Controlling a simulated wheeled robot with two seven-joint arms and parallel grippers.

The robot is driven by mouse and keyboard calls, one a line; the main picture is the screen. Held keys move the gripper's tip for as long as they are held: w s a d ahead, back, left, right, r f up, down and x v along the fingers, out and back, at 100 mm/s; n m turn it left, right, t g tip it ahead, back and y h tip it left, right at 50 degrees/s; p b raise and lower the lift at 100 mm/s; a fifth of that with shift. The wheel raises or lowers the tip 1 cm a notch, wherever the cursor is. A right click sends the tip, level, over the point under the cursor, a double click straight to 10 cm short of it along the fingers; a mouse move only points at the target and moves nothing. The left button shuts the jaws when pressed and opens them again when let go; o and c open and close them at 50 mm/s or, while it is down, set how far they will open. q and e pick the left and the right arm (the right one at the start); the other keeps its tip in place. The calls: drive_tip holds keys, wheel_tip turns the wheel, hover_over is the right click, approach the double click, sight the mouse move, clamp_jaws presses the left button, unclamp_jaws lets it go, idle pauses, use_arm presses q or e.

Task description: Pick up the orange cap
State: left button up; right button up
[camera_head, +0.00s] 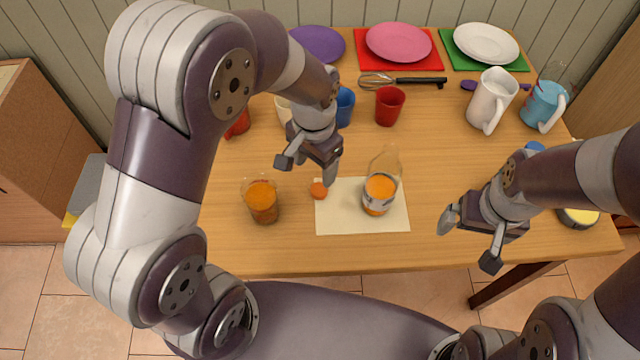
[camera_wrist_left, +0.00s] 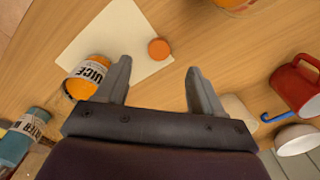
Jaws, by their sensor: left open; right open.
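The orange cap (camera_head: 318,190) lies on the wooden table at the left edge of a cream mat (camera_head: 335,222). My left gripper (camera_head: 307,168) is open and empty, above and just behind the cap in the head view. In the left wrist view the cap (camera_wrist_left: 159,48) shows beyond the two fingertips (camera_wrist_left: 158,68), lined up with the gap between them and apart from both. My right gripper (camera_head: 468,241) is open and empty near the table's front right, away from the cap.
A juice bottle (camera_head: 379,195) stands on the mat, right of the cap. A glass of orange juice (camera_head: 262,202) stands to the left. A red cup (camera_head: 390,106), a blue cup (camera_head: 345,106) and a white pitcher (camera_head: 492,100) stand behind. Table between mat and right gripper is clear.

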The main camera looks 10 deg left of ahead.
sight(318, 191)
use_arm(q)
drive_tip(key=f, duration=0.6)
drive_tip(key=f+b, duration=0.1)
drive_tip(key=f, duration=0.1)
drive_tip(key=shift+w+d+f, duration=0.15)
drive_tip(key=shift+w+f, duration=0.15)
drive_tip(key=shift+f, duration=0.1)
drive_tip(key=shift+w+f, duration=0.1)
drive_tip(key=shift+f, duration=0.15)
drive_tip(key=c, duration=1.2)
wheel_tip(318, 191, up, 10)
drive_tip(key=p, duration=0.1)
drive_tip(key=shift+r+p, duration=0.15)
drive_tip(key=shift+p, duration=0.2)
